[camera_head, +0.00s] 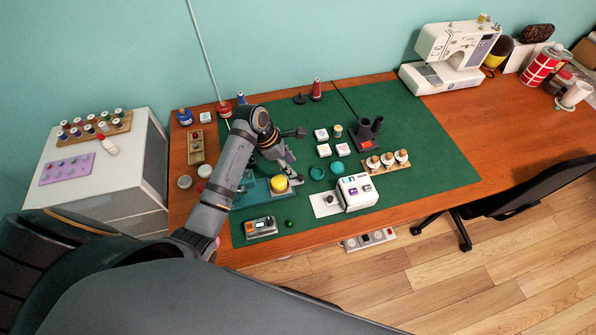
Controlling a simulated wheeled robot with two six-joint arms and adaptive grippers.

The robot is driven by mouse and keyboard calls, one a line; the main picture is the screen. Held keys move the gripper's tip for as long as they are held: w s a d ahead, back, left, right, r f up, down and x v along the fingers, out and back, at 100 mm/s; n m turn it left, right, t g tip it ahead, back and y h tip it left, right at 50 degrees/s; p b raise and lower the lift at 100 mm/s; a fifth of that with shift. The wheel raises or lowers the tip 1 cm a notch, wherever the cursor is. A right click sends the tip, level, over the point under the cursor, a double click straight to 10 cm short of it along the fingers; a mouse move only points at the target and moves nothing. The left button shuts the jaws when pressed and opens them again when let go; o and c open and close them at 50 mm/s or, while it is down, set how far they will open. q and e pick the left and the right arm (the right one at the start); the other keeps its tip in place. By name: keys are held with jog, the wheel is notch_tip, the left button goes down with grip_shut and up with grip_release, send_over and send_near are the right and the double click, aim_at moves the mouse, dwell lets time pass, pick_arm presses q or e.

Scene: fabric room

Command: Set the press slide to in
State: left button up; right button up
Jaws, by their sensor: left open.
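A white boxy machine (357,191) with small coloured buttons stands at the front right of the green mat. A flat pale plate with a dark knob (326,203) sticks out from its left side; this looks like the press and its slide, though I cannot be sure. My left gripper (290,168) is open over the mat, to the upper left of the machine and apart from the knob. It is above or beside a teal tray (247,199) with a yellow round piece (279,184). The fingertips are small and partly blend with what lies below. My right gripper is not in view.
A grey box with a display (261,227) lies at the front left of the mat (430,155). Several white blocks, a rack of white spools (386,161) and a dark holder (368,133) stand behind the machine. A sewing machine (450,55) is at the back right.

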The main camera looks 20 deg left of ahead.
aim_at(300, 176)
pick_arm(q)
jog(key=x, duration=0.4)
jog(key=shift+w+a+f, duration=0.1)
jog(key=shift+w+f, duration=0.1)
jog(key=shift+w, duration=0.1)
jog(key=shift+x, duration=1.15)
jog(key=shift+f, duration=0.35)
jog(key=shift+c, duration=0.8)
jog(key=c, duration=0.7)
grip_shut()
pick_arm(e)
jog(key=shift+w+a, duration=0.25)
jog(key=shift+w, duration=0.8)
